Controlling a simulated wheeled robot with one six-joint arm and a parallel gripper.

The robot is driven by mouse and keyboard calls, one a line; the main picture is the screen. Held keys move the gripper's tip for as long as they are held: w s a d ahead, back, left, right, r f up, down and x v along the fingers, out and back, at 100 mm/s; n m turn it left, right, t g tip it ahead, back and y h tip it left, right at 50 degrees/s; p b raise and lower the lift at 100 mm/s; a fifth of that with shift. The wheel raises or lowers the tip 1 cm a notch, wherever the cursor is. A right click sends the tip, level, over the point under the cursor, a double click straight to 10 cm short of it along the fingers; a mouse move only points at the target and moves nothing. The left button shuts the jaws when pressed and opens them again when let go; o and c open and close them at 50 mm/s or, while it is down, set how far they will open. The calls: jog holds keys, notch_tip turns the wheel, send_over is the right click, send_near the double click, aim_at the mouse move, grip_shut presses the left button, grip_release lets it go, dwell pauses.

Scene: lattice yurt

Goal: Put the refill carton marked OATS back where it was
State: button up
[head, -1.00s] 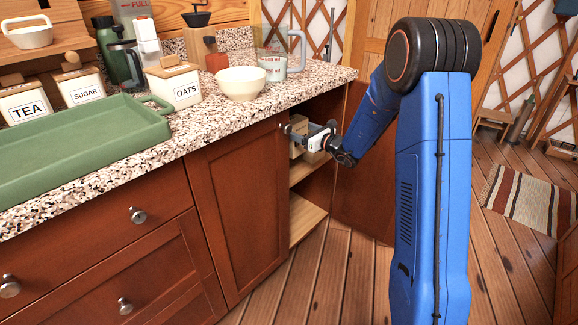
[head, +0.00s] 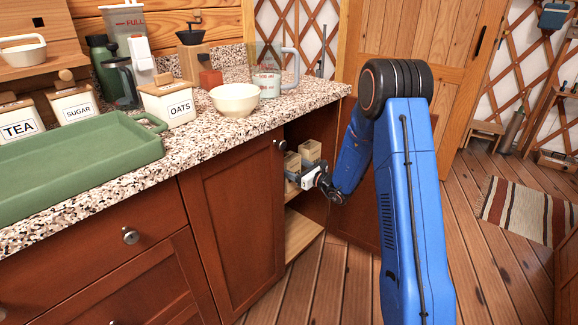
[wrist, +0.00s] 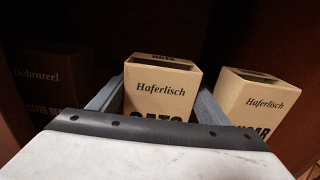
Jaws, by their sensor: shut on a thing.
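The OATS refill carton (wrist: 158,90) is tan, with "Haferlisch" on its front and "OATS" partly covered below. In the wrist view my gripper (wrist: 157,97) has one finger on each side of it and is shut on it. The carton looks upright inside the dark cupboard; I cannot tell whether its base touches the shelf. In the head view my gripper (head: 298,179) reaches into the open cupboard under the counter, at the held carton (head: 292,162).
A similar tan carton (wrist: 256,105), its label partly hidden, stands close on the right. A dark coffee-bean carton (wrist: 55,85) stands left. The cupboard door (head: 235,225) is beside the opening; a lower shelf (head: 302,235) looks bare. A white OATS canister (head: 168,104) is on the counter.

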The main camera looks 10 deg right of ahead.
jog(key=o, duration=1.3)
jog(key=v, duration=1.2)
